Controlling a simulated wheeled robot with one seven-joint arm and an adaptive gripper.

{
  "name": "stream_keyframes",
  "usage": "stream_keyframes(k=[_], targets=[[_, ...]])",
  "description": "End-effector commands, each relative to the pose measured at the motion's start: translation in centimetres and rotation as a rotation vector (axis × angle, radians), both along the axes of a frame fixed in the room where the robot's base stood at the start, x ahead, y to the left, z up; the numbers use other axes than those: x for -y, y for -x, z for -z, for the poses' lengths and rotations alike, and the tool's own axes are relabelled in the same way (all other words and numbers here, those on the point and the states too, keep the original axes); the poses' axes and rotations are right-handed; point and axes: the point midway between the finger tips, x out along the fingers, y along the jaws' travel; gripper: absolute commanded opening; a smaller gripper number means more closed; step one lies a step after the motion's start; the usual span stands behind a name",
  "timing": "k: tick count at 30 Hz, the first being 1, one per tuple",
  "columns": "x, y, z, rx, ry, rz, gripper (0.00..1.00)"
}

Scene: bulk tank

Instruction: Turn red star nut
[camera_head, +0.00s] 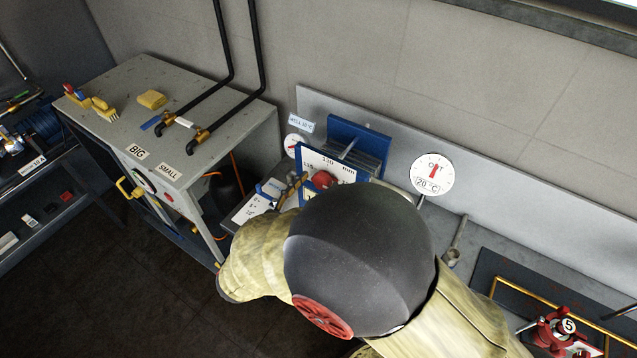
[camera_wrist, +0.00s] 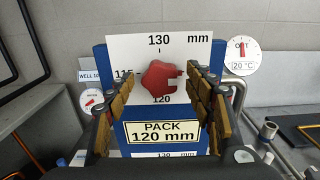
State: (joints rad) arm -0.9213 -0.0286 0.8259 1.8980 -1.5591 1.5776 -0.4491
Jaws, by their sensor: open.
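The red star nut (camera_wrist: 162,78) sits on a white scale plate marked 115, 120 and 130 mm, fixed to a blue frame (camera_wrist: 101,62). In the wrist view my gripper (camera_wrist: 163,92) is open, with its padded fingers to the left and right of the nut. The right finger is close to the nut's edge; I cannot tell whether it touches. A yellow label (camera_wrist: 163,133) reading PACK 120 mm is below the nut.
A dial (camera_head: 432,175) marked 20 °C stands right of the frame, and a smaller dial (camera_head: 293,145) is at its left. A grey cabinet (camera_head: 205,85) with black pipes is at the left. A red valve (camera_head: 560,328) marked 5 is at the lower right.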

Motion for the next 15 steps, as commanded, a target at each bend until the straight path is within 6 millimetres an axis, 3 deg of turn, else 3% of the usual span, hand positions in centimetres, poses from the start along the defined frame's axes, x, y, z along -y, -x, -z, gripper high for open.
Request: stream_keyframes(k=[6,15], targets=[[0.93,-1.18,0.02,0.000,-0.001,0.000,0.54],[0.99,-1.27,0.01,0.000,-0.001,-0.001,0.52]])
